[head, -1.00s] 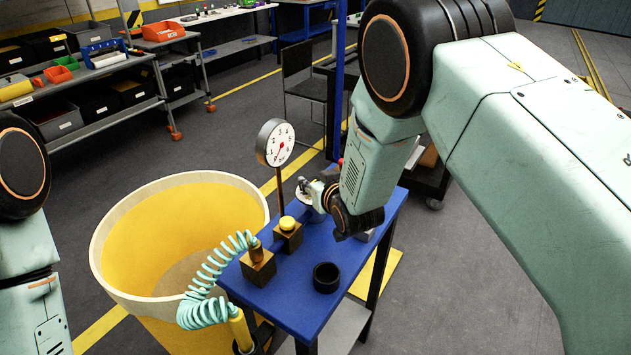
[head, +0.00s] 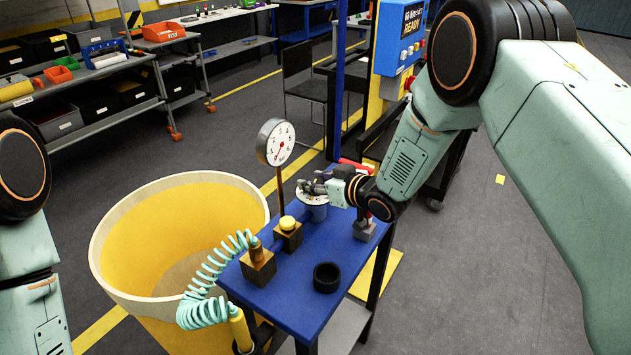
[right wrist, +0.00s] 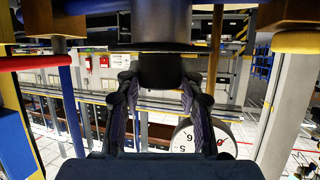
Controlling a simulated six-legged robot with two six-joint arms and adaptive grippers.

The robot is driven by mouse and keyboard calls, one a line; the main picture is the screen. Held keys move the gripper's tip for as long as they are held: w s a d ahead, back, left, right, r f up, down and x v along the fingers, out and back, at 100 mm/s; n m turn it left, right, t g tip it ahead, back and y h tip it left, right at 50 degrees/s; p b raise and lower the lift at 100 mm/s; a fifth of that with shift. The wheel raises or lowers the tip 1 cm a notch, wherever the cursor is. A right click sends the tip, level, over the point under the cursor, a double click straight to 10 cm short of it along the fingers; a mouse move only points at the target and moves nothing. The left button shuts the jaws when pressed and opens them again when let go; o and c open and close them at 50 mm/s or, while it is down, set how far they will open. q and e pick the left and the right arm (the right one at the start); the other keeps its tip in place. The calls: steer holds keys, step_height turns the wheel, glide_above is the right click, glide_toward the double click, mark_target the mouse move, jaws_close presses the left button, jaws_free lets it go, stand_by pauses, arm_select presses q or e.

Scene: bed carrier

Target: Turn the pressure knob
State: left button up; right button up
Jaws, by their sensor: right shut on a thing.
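The pressure knob (head: 316,212) stands on the blue table (head: 300,310), a blue-grey body under a pale round plate, partly hidden by my right gripper (head: 314,187). That gripper reaches in from the right and is shut on the knob. In the right wrist view both fingers (right wrist: 160,95) close in on a dark piece (right wrist: 160,68) below a wide dark disc (right wrist: 160,45). The pressure gauge (head: 276,142), white with a red needle, stands on a post just left of it; it also shows inverted in the wrist view (right wrist: 204,138). My left gripper is outside the view.
A yellow button (head: 287,223) on a wooden block and a coiled hose (head: 206,290) are at the table's left side. A black ring (head: 327,278) lies near the front. A large yellow tub (head: 135,240) stands left.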

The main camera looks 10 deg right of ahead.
steer(key=shift+w+r, duration=0.15)
steer(key=shift+r, duration=0.15)
steer(key=o, duration=1.2)
steer(key=shift+f, duration=0.15)
steer(key=v, duration=1.2)
steer(key=shift+f, duration=0.1)
